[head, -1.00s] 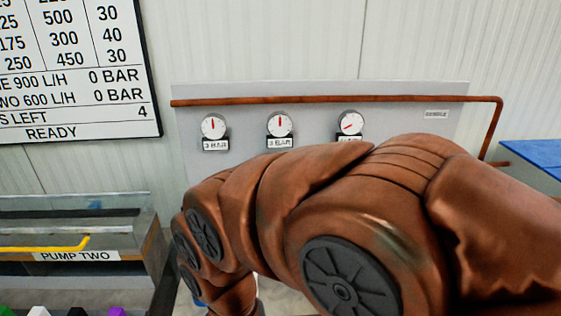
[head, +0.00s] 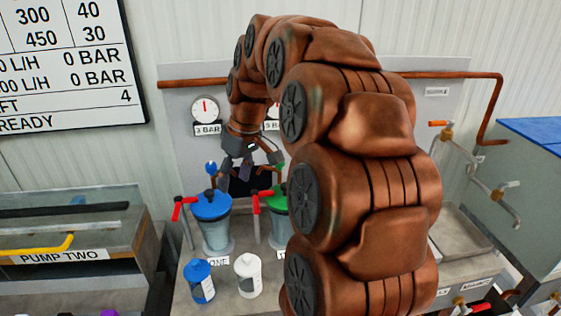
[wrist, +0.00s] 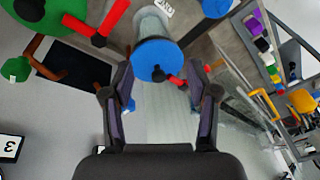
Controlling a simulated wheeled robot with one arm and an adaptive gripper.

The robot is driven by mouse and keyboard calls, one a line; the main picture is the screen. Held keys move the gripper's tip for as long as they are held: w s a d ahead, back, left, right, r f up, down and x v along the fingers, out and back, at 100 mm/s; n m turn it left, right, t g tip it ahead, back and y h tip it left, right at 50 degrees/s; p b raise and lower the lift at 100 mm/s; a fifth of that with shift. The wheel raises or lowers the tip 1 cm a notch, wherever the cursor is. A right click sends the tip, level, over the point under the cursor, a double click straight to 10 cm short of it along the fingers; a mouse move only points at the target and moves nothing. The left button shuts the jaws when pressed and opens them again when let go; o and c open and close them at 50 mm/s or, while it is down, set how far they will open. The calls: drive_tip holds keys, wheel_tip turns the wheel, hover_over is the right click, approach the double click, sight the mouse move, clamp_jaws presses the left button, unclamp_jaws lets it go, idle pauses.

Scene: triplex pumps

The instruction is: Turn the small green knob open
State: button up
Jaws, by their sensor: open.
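The small green knob (wrist: 17,69) shows at the far left of the wrist view, beyond the large green lid (wrist: 45,18). In the head view a bit of green (head: 279,168), probably this knob, shows between my gripper and my arm. My gripper (head: 245,188) hangs pointing down, open and empty, above and behind the blue-lidded vessel (head: 213,206). In the wrist view my fingers (wrist: 160,95) stand apart, well to the right of the green knob and not touching it. A small blue knob (head: 211,167) stands left of my gripper.
Red-handled levers (head: 180,206) stand beside the vessels. Gauges (head: 205,110) and a copper pipe (head: 190,84) line the back panel. My arm hides much of the right side.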

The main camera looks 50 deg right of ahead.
drive_tip(key=w+d+r+t+h+b, duration=0.1)
drive_tip(key=w+d+t+b, duration=0.1)
drive_tip(key=d, duration=1.9)
drive_tip(key=shift+w+p+x, duration=0.15)
drive_tip(key=shift+p+x, duration=0.4)
drive_tip(key=shift+x, duration=1.4)
drive_tip(key=shift+w+p+x, duration=0.1)
drive_tip(key=shift+p+x, duration=0.4)
drive_tip(key=shift+x, duration=1.4)
drive_tip(key=shift+a+r, duration=0.1)
clamp_jaws()
